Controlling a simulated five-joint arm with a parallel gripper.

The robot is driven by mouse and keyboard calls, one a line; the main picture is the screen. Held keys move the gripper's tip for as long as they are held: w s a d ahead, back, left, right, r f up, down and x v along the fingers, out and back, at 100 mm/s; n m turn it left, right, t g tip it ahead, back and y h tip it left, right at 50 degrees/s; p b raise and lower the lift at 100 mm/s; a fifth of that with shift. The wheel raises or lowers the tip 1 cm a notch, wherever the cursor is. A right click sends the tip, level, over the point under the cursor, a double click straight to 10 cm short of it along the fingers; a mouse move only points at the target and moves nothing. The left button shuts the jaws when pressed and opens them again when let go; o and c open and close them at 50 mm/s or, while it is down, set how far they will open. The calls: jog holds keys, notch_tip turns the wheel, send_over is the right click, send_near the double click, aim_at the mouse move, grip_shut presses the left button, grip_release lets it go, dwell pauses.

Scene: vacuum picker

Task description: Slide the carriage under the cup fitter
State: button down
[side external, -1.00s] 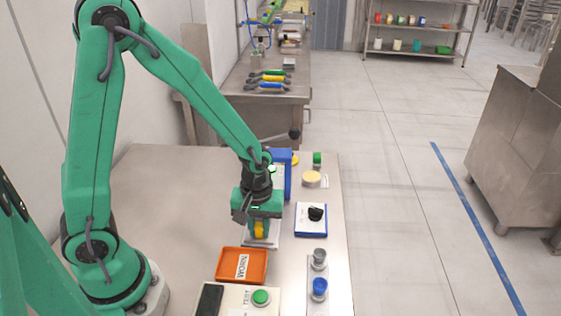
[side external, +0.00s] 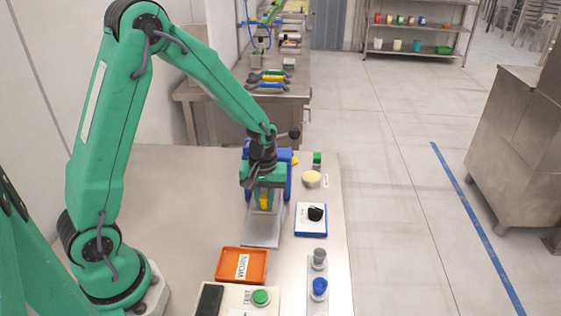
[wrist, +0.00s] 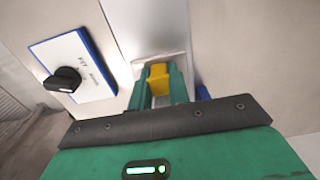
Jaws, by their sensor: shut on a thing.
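My gripper (side external: 263,193) is shut on the yellow carriage (side external: 264,203). In the wrist view the yellow carriage (wrist: 159,77) sits between my two green fingers (wrist: 159,88). A pale grey plate or track (side external: 262,231) lies under it and runs toward the front. The blue upright frame of the cup fitter (side external: 288,182) stands right behind my gripper, which hides most of it. A blue edge (wrist: 203,93) shows beside my fingers in the wrist view. I cannot tell whether the carriage is under the fitter, or whether any cup is on it.
An orange tray (side external: 228,263) and a box with a green button (side external: 261,297) lie in front. At right are a panel with a black knob (side external: 316,214), a blue knob (side external: 320,287), a grey knob (side external: 319,257) and a cream pad (side external: 312,177). The table's left side (side external: 170,200) is clear.

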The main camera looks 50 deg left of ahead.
jog(key=shift+w+a, duration=0.3)
jog(key=c, duration=1.3)
grip_release()
jog(key=shift+s+r, duration=0.1)
jog(key=shift+r, duration=3.85)
